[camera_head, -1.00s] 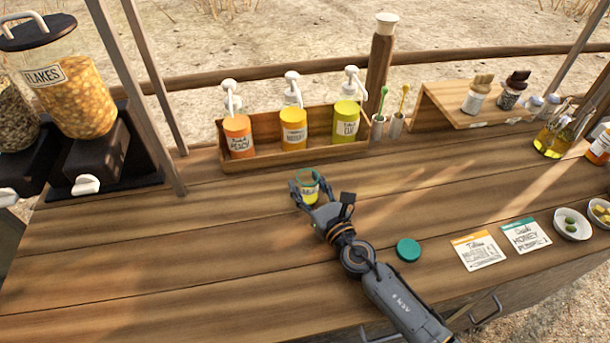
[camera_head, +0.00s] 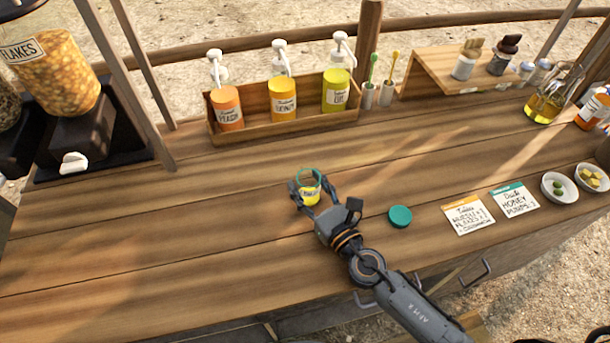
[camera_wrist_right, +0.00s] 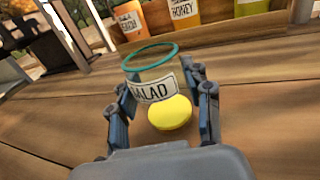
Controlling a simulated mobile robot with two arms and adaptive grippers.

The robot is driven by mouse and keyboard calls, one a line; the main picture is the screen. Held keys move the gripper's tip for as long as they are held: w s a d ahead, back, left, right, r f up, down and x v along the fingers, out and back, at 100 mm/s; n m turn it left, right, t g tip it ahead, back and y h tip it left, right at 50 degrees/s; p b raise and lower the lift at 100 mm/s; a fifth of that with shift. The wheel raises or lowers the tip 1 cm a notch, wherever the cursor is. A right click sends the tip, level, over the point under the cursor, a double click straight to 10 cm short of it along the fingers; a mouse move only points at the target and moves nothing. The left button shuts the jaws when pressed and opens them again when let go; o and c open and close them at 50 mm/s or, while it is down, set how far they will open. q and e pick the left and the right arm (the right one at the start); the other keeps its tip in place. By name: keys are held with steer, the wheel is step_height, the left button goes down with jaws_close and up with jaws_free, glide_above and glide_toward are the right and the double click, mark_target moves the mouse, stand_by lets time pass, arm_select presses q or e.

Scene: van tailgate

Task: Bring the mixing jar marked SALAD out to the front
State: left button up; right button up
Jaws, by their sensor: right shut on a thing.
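The jar has no lid on. My right gripper (camera_head: 308,186) is shut around it, one finger on each side, over the middle of the wooden counter (camera_head: 150,250). I cannot tell whether the jar's bottom touches the counter. In the right wrist view the fingers (camera_wrist_right: 163,100) flank the jar. My left gripper is not in view.
A teal lid (camera_head: 400,216) lies right of the gripper. Recipe cards (camera_head: 469,215) and small bowls (camera_head: 559,188) sit further right. A wooden rack (camera_head: 240,137) of pump bottles stands behind, and a flakes dispenser (camera_head: 62,85) at the left. The counter's left front is clear.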

mark_target(309, 197)
steer(key=shift+s+d+b, duration=0.2)
steer(key=shift+s+d, duration=0.05)
steer(key=shift+s, duration=0.95)
steer(key=shift+s+d+b, duration=0.15)
steer(key=shift+s+d, duration=0.05)
steer(key=shift+s, duration=0.95)
steer(key=o, duration=1.4)
steer(key=shift+c, duration=0.2)
steer(key=v, duration=1.2)
steer(key=shift+f, duration=0.1)
